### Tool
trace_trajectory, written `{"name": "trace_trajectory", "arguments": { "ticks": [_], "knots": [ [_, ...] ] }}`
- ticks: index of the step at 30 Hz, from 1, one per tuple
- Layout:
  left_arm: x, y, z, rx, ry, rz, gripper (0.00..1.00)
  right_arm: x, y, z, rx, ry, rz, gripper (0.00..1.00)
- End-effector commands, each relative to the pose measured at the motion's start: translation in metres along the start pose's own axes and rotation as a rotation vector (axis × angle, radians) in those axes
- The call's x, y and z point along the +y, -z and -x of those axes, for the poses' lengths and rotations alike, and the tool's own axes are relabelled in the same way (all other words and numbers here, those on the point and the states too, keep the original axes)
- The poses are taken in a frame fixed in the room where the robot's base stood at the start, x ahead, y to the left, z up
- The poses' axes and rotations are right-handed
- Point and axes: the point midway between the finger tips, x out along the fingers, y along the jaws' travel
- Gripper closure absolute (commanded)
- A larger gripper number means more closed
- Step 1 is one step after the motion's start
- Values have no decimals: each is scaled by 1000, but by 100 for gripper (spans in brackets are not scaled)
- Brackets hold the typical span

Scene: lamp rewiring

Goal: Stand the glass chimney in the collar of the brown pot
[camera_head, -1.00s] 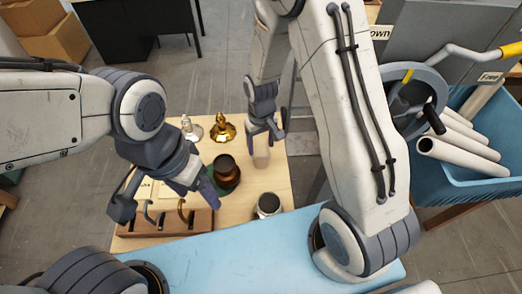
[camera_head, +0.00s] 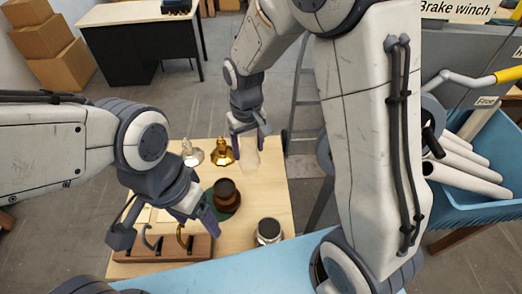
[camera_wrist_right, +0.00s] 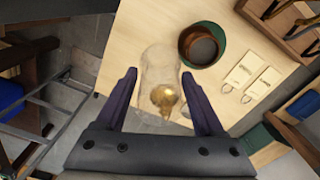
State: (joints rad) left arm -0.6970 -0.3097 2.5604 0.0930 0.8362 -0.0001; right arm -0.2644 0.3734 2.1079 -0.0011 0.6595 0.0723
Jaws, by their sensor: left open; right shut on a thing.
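The clear glass chimney (camera_head: 247,160) is between the fingers of my right gripper (camera_head: 250,136), which is shut on it. In the right wrist view the chimney (camera_wrist_right: 158,68) shows between the two fingers (camera_wrist_right: 160,98), with a brass shape seen through it. The brown pot (camera_head: 227,189) stands on a green round mat, nearer the robot than the chimney. Its open round collar (camera_wrist_right: 203,45) shows in the right wrist view, to the right of and apart from the chimney. My left gripper (camera_head: 160,224) is open and empty near the hook rack, left of the pot.
A brass lamp base (camera_head: 222,153) and a silver one (camera_head: 192,154) stand at the back of the wooden table. A dark jar with a pale rim (camera_head: 269,231) is at front right. A wooden rack with hooks (camera_head: 175,249) is at front left. Paper tags (camera_wrist_right: 255,75) lie beside the pot.

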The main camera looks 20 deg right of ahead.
Motion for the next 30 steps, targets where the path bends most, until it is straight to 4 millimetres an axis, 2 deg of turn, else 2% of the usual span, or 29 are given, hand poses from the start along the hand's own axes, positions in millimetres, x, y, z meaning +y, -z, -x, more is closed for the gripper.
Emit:
{"name": "trace_trajectory", "arguments": {
  "ticks": [1, 3, 6, 9, 12, 20, 30],
  "knots": [
    [1, 1, 20, 1, 0, -1, 26, -19, 1, 17, -2, 0, 12, 88],
    [2, 2, 32, 1, 0, -3, 26, -40, 2, 25, -2, -1, 11, 88],
    [3, 3, 44, 1, 0, -5, 26, -65, 1, 32, -2, -1, 7, 88],
    [4, 3, 50, 1, 0, -6, 26, -80, 0, 35, -2, -2, 2, 88],
    [4, 3, 49, 1, 0, -6, 26, -86, -1, 34, -1, -2, -1, 88],
    [3, 2, 38, 0, 0, -5, 26, -87, -1, 22, 0, -2, 0, 88],
    [1, 1, 17, 0, 0, -1, 26, -87, -1, -2, 0, -1, 1, 88]
  ]
}}
